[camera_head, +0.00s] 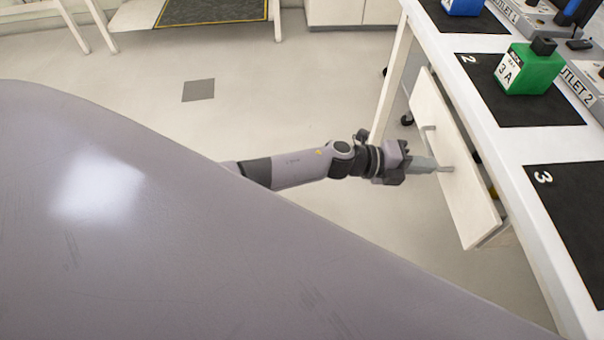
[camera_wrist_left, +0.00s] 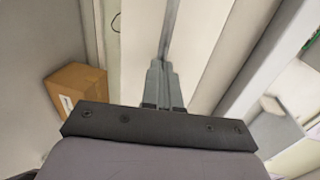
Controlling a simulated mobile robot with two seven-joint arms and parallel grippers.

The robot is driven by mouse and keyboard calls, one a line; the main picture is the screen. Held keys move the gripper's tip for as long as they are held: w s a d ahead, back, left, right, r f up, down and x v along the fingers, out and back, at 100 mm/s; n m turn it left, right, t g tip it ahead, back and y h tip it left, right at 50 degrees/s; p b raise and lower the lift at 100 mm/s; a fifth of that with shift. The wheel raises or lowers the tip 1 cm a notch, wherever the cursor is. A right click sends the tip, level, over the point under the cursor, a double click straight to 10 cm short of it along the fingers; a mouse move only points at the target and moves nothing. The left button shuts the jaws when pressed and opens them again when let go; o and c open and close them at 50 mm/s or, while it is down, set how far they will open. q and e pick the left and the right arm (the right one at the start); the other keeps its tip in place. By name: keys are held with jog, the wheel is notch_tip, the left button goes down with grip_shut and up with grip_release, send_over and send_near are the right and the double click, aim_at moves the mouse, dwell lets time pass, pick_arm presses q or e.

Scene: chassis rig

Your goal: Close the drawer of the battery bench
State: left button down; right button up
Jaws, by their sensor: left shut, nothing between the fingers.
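The battery bench (camera_head: 535,220) stands at the right in the head view, with a white top and leg. Its white drawer (camera_head: 466,190) sticks out a little from under the top, and a dark gap shows behind its front. A grey handle (camera_head: 429,128) sits on the drawer front. My left gripper (camera_head: 447,169) is shut and empty, with its fingertips at the drawer front; I cannot tell whether they touch it. In the left wrist view the shut fingers (camera_wrist_left: 162,72) point at a pale panel. My right gripper is not in view.
On the bench top are a green battery (camera_head: 530,70), a blue battery (camera_head: 463,6) and black numbered mats (camera_head: 572,195). A cardboard box (camera_wrist_left: 76,88) shows at the left in the left wrist view. Open floor (camera_head: 260,90) lies left of the bench.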

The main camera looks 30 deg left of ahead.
pick_arm(q)
jog(key=shift+w+d+r, duration=0.2)
jog(key=shift+w+d, duration=0.3)
jog(key=shift+d, duration=0.25)
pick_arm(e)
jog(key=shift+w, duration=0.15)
pick_arm(q)
jog(key=shift+r, duration=0.1)
